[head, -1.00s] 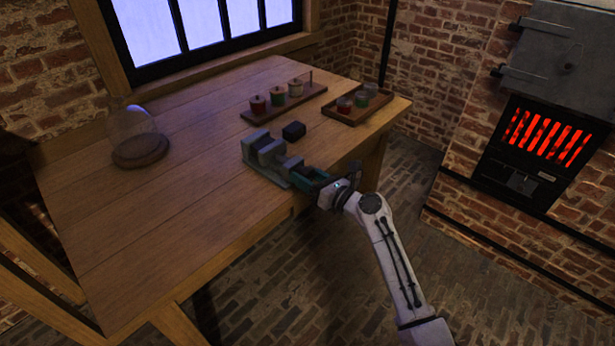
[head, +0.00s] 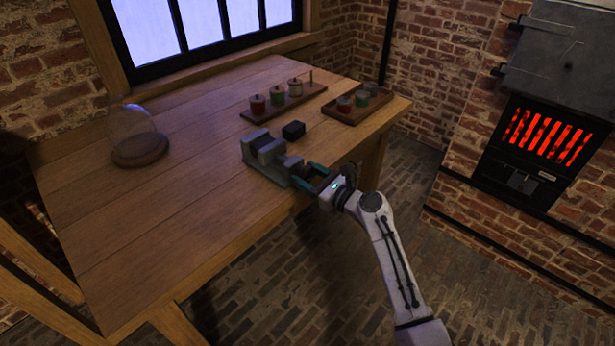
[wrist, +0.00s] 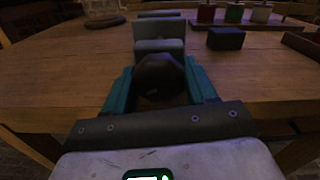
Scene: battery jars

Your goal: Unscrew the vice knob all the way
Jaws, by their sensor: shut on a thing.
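The grey-green vice (head: 264,150) sits on the table near its front right edge. In the wrist view the vice's grey jaw block (wrist: 160,46) stands straight ahead. The vice knob (wrist: 160,76) is dark brown and rounded, in front of that block. My gripper (head: 312,174) reaches in from the table's edge with its teal fingers on either side of the knob. In the wrist view my gripper (wrist: 160,88) is shut on the knob. The knob's screw is hidden behind it.
A small dark block (head: 293,130) lies just behind the vice. A rack with several coloured jars (head: 257,105) and a wooden tray (head: 340,118) with jars stand farther back. A glass dome (head: 135,130) stands at left. The table's left middle is clear.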

